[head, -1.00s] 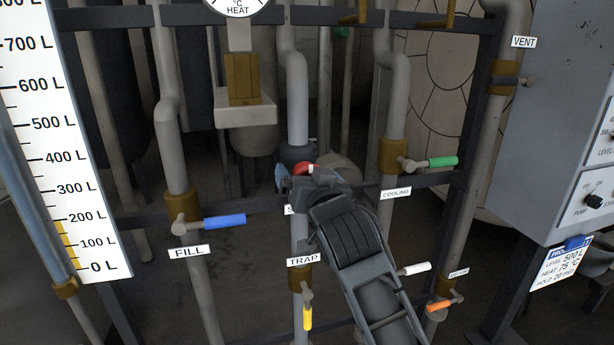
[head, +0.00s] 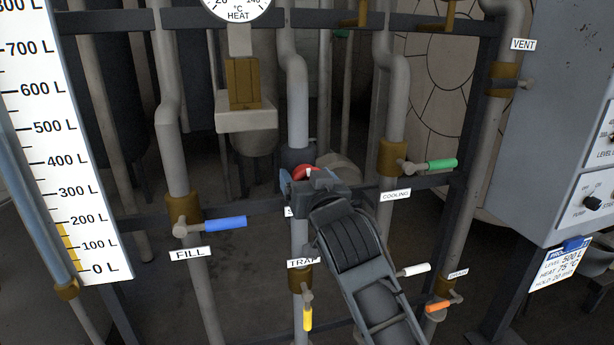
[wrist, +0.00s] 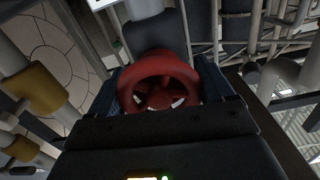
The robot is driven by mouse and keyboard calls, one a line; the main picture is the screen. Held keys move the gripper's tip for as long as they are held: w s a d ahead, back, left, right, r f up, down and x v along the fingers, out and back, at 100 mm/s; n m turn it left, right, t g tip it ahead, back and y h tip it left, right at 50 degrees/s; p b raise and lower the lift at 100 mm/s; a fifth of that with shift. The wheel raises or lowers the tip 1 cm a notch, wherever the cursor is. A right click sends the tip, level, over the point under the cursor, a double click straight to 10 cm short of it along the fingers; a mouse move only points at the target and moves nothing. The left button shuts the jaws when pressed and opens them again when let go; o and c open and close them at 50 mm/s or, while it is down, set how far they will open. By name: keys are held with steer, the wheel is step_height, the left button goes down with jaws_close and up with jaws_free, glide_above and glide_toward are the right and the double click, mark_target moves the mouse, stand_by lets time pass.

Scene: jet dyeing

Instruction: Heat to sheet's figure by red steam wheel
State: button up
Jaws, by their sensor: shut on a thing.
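The red steam wheel (head: 304,172) is mostly hidden behind my gripper (head: 309,180) in the head view. In the wrist view the red wheel (wrist: 160,83) sits between my gripper's two jaws, which are shut on its rim. The heat dial (head: 238,6) is cut off by the top edge; only its lower part shows and no needle is visible. The process sheet (head: 560,264) at the right reads level 500 L, heat 75 °C, hold 20 min.
The blue fill handle (head: 225,223), green cooling handle (head: 442,165), yellow trap handle (head: 308,319), white handle (head: 416,269) and orange handle (head: 438,307) stand around my arm. A level scale (head: 75,190) is at the left. The control box (head: 560,120) is at the right.

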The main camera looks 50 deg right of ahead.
steer(key=n+p, duration=0.3)
steer(key=n, duration=0.2)
steer(key=shift+r, duration=0.15)
steer(key=shift+a+n+p, duration=0.1)
steer(key=shift+n+p, duration=1)
steer(key=shift+n, duration=0.5)
steer(key=shift+w, duration=0.1)
steer(key=o, duration=0.9)
steer(key=shift+b+v, duration=0.75)
steer(key=shift+v, duration=3.15)
